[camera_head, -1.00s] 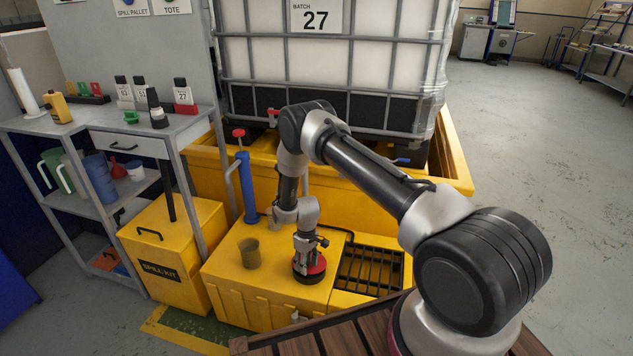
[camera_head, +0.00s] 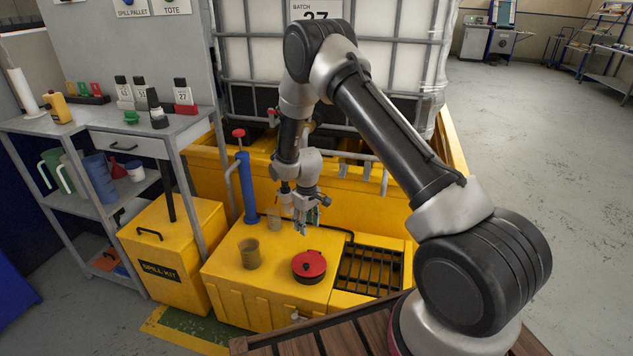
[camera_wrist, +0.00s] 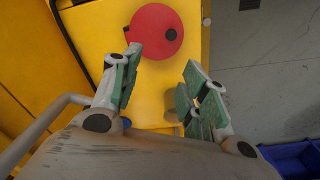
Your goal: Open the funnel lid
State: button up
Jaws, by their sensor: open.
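The funnel lid (camera_head: 309,264) is a round red disc with a small dark knob, on top of a dark round base on the yellow cabinet top. It lies flat and looks closed. In the wrist view the red lid (camera_wrist: 157,31) shows whole near the top, its dark knob right of its centre. My gripper (camera_head: 306,229) hangs above and behind the lid, clear of it, pointing down. In the wrist view my gripper (camera_wrist: 158,90) has its green-padded fingers spread apart with nothing between them.
A tan cup (camera_head: 249,254) stands left of the lid, and a blue hand pump (camera_head: 247,188) with a red handle stands behind the cup. A black grate (camera_head: 369,270) lies to the right. The caged tank (camera_head: 335,60) stands behind.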

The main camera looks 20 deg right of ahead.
jog(key=s+d+r+m, duration=0.1)
jog(key=d+r, duration=0.2)
jog(key=r, duration=1.4)
jog(key=shift+s+t, duration=0.2)
jog(key=shift+t, duration=0.2)
jog(key=shift+d, duration=0.1)
jog(key=shift+c, duration=0.2)
